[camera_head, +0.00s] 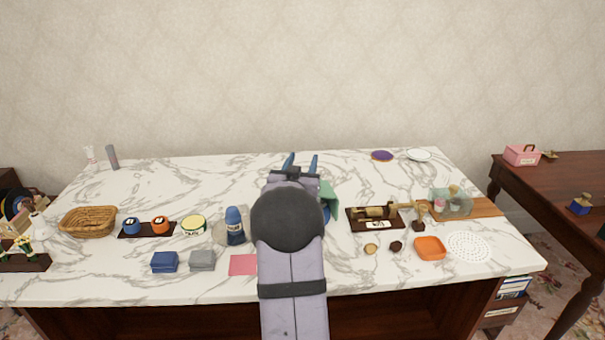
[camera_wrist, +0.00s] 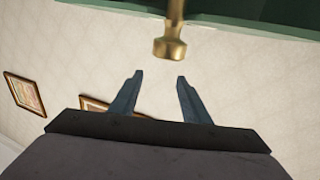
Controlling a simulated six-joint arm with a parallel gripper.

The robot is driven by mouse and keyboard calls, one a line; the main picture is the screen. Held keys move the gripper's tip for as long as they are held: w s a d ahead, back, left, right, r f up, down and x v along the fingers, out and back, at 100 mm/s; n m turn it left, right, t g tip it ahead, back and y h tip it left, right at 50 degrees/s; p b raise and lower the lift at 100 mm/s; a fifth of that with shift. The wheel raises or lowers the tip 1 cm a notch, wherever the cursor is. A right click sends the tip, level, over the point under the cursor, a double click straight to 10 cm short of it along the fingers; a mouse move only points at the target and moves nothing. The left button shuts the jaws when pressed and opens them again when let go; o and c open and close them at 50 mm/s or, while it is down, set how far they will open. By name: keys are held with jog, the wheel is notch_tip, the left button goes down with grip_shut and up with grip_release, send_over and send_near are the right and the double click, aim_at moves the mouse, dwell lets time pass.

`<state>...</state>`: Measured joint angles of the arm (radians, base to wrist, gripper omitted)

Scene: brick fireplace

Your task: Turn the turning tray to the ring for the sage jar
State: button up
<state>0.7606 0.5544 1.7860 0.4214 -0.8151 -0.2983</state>
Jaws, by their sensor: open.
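My gripper (camera_head: 301,156) is open and empty, its two blue fingers pointing toward the back wall. A green object (camera_head: 329,194), possibly the turning tray, shows only at its right edge beside my arm; my arm hides the rest. In the wrist view my open fingers (camera_wrist: 158,76) are apart, with a brass knob (camera_wrist: 170,48) just beyond them. The knob is on a stem beside a dark green surface (camera_wrist: 265,12), and nothing is between the fingers. I cannot make out the ring or a sage jar.
Left of my arm stand a blue bottle (camera_head: 234,226), a round tin (camera_head: 193,223) and a wicker basket (camera_head: 89,221). To the right are a brass device on a dark board (camera_head: 375,222) and an orange dish (camera_head: 430,248). The marble table's back is mostly clear.

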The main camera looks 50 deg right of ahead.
jog(key=shift+r, duration=2.3)
